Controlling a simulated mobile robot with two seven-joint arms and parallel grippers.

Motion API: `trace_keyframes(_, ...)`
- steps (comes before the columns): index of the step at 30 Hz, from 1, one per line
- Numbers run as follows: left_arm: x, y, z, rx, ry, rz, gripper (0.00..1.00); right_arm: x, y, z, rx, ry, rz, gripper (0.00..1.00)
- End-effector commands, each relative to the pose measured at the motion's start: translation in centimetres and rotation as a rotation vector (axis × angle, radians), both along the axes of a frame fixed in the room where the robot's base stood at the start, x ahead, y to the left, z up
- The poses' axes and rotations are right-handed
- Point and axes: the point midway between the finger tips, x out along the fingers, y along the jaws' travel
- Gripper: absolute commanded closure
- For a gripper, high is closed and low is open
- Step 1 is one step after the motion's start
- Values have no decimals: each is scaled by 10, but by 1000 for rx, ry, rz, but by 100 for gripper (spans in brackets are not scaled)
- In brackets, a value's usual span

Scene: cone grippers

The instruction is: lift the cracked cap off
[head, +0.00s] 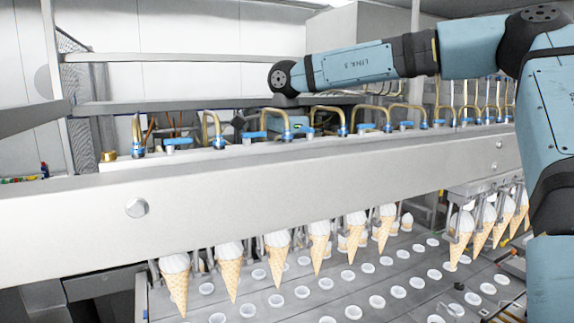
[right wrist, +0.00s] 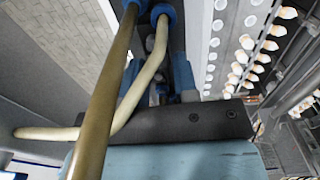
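I cannot pick out a cracked cap in either view. Curved brass pipes with blue fittings (head: 218,142) stand in a row on top of the long metal beam. A short brass fitting (head: 108,156) sits near the beam's left end. My right arm reaches in from the right above the row, and its wrist bends down behind the pipes. In the right wrist view, my right gripper (right wrist: 178,85) is close to brass pipes (right wrist: 105,95) that cross in front of it. They hide its fingertips, so I cannot see whether it holds anything. My left gripper is not in view.
The long beam (head: 330,185) spans the head view. Below it, several ice cream cones (head: 229,277) hang in holders over a conveyor with white-ringed holes (head: 276,300). Metal rails (head: 170,106) run behind the pipes. The pipes leave little room around my right wrist.

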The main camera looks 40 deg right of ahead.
Motion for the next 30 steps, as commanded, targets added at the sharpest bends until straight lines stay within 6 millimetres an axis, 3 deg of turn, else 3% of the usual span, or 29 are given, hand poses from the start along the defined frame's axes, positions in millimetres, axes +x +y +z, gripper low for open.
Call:
trace_keyframes(1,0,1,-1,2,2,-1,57,0,0,0,0,0,0,72)
trace_keyframes(5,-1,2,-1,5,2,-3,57,0,0,0,0,0,0,100)
trace_keyframes(19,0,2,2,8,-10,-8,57,1,0,11,-1,-2,-1,100)
trace_keyframes(26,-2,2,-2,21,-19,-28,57,1,0,45,-1,-4,-1,100)
trace_keyframes(30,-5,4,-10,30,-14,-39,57,1,0,77,-2,-6,-2,100)
